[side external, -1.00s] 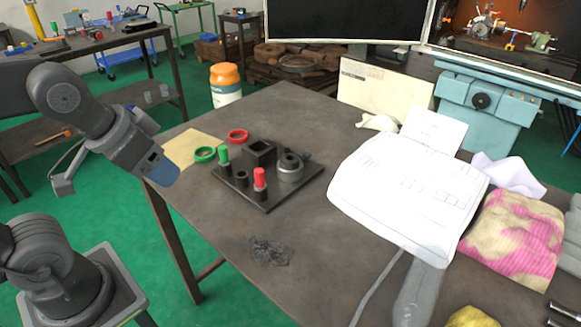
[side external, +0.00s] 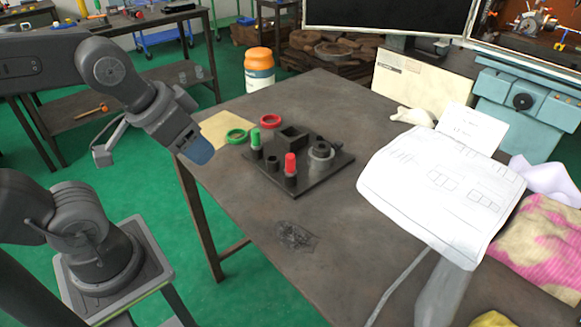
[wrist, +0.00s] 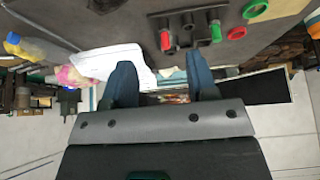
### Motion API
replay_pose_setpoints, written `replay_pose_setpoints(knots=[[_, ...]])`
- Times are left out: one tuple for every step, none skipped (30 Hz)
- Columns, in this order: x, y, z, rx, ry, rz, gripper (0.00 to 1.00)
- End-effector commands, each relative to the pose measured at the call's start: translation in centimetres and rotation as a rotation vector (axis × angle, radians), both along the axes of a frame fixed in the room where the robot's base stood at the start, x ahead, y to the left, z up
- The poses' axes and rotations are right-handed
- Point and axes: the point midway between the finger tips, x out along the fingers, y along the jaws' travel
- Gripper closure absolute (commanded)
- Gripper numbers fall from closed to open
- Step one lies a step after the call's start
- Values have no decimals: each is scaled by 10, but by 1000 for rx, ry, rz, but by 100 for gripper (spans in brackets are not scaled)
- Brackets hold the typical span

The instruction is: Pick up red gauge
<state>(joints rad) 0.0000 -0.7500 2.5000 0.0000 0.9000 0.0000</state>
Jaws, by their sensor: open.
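Two red items show: a red-topped plug gauge (side external: 290,164) standing upright at the front of a dark fixture plate (side external: 312,183), and a red ring (side external: 270,121) lying behind the plate. Which one is the red gauge I cannot tell. In the wrist view, the red plug (wrist: 165,40) and red ring (wrist: 236,33) are near the top, beyond the fingers. My gripper (side external: 198,150) is at the table's left edge, left of the plate and apart from everything. Its blue fingers (wrist: 160,75) are spread and empty.
A green plug (side external: 256,139), a square block (side external: 293,137) and a round chuck (side external: 321,152) share the plate. A green ring (side external: 237,135) lies near the red ring. Paper sheets (side external: 440,190) cover the right; the front left of the table is mostly clear.

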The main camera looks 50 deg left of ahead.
Motion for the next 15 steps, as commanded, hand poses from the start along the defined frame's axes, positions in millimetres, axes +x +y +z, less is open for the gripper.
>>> replay_pose_setpoints(knots=[[0, 0, 0, 0, 0, 0, 47], [0, 0, 0, 0, 0, 0, 47], [0, 0, 0, 0, 0, 0, 47], [0, 0, 0, 1, 1, -2, 47], [1, 0, 1, 4, 3, -8, 47], [4, 0, 3, 12, 9, -21, 47], [6, 0, 4, 21, 17, -37, 47], [10, 0, 6, 33, 29, -60, 47], [16, -1, 9, 56, 47, -100, 47], [22, -1, 12, 75, 63, -137, 47], [29, -1, 15, 97, 84, -181, 47], [40, -2, 19, 128, 112, -246, 47], [49, -2, 21, 152, 135, -300, 47], [58, -3, 24, 177, 158, -357, 47], [71, -4, 26, 209, 189, -433, 47]])
